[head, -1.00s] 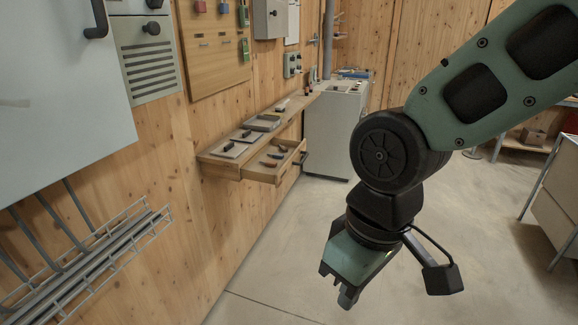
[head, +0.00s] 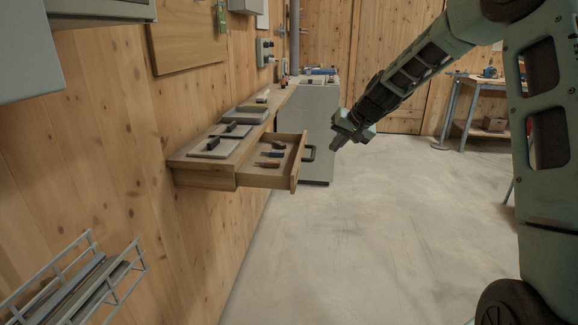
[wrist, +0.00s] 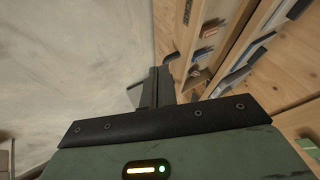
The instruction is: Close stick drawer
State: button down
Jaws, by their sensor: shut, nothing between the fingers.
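The stick drawer (head: 268,180) is pulled out from under the wooden wall shelf in the head view. It has a wooden front (head: 299,163) with a dark handle (head: 310,153) on its right side. Several small sticks lie inside. My gripper (head: 337,143) is shut and empty, a little to the right of the handle and apart from it in the head view. In the wrist view my shut fingers (wrist: 156,87) point toward the drawer side, with the dark handle (wrist: 170,60) close by; I cannot tell whether they touch.
The wooden shelf (head: 188,158) runs along the wall and carries grey trays (head: 245,114) with dark items. A grey cabinet (head: 318,110) stands behind the drawer. A wire rack (head: 85,285) hangs at lower left. The floor (head: 390,230) right of the drawer is clear.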

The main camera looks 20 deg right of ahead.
aim_at(307, 161)
jog(key=x, duration=0.3)
jog(key=a+p+x, duration=0.1)
jog(key=x, duration=0.3)
jog(key=w+a+r+x, duration=0.1)
jog(key=x, duration=0.3)
jog(key=shift+w, duration=0.15)
jog(key=shift+w+a+f+p, duration=0.1)
jog(key=shift+w+a+p, duration=0.2)
jog(key=shift+a, duration=0.05)
jog(key=w+a+p, duration=0.1)
jog(key=w+a, duration=0.2)
jog(key=a, duration=0.1)
jog(key=w+a+p, duration=0.2)
jog(key=w+a, duration=0.1)
jog(key=a, duration=0.2)
jog(key=w+a+p, duration=0.2)
jog(key=w+a, duration=0.1)
jog(key=a, duration=0.1)
jog(key=shift+w+a, duration=0.1)
jog(key=shift+a, duration=0.4)
